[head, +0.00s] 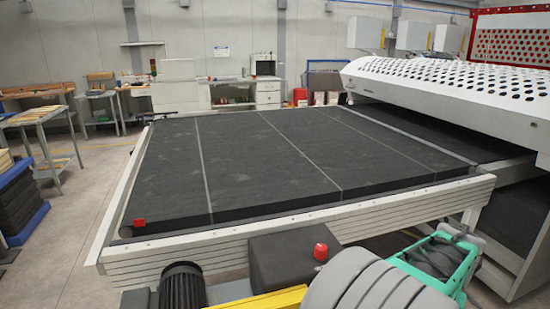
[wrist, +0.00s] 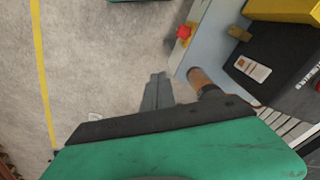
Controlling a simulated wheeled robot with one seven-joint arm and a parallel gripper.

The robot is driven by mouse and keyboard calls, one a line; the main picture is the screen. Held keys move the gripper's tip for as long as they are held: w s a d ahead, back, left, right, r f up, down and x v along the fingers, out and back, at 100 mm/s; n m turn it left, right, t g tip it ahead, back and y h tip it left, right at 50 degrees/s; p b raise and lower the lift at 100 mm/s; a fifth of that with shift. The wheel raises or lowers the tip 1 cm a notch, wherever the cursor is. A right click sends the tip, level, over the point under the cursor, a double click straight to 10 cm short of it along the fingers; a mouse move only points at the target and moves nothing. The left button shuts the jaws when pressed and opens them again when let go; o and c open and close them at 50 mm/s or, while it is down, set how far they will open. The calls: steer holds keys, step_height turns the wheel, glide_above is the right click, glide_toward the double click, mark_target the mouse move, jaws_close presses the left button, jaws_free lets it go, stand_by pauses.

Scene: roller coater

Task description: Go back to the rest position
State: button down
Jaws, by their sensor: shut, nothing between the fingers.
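My gripper (wrist: 157,91) shows in the wrist view, with its grey fingers together and nothing between them. Its green and black body fills the bottom of that view. The fingers hang over bare grey concrete floor (wrist: 95,70), apart from the things around them. In the head view, my pale, rounded arm link is at the bottom right beside a green-framed part. I cannot make out the fingertips there.
A wide, dark conveyor bed (head: 270,165) with a pale frame (head: 300,226) lies ahead. A white perforated machine hood (head: 450,85) stands at the right. Workbenches (head: 40,118) and stacked dark and blue pads (head: 20,200) stand at the left. A yellow floor line (wrist: 41,75) crosses open floor.

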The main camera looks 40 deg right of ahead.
steer(key=w+a+f+n, duration=0.2)
steer(key=w+a+n, duration=0.5)
steer(key=w+a, duration=1.25)
steer(key=w+a+r+n+t, duration=0.1)
steer(key=w+a+n, duration=0.1)
steer(key=a, duration=0.5)
steer(key=w+a+r+n+t, duration=0.1)
steer(key=a+n, duration=0.3)
steer(key=a, duration=0.4)
steer(key=w+a+r+n, duration=0.2)
steer(key=w+a+n, duration=0.1)
steer(key=a, duration=0.4)
steer(key=shift+w+a+r+t+y, duration=0.3)
steer(key=shift+w+r+t+y, duration=0.1)
steer(key=shift+w, duration=0.2)
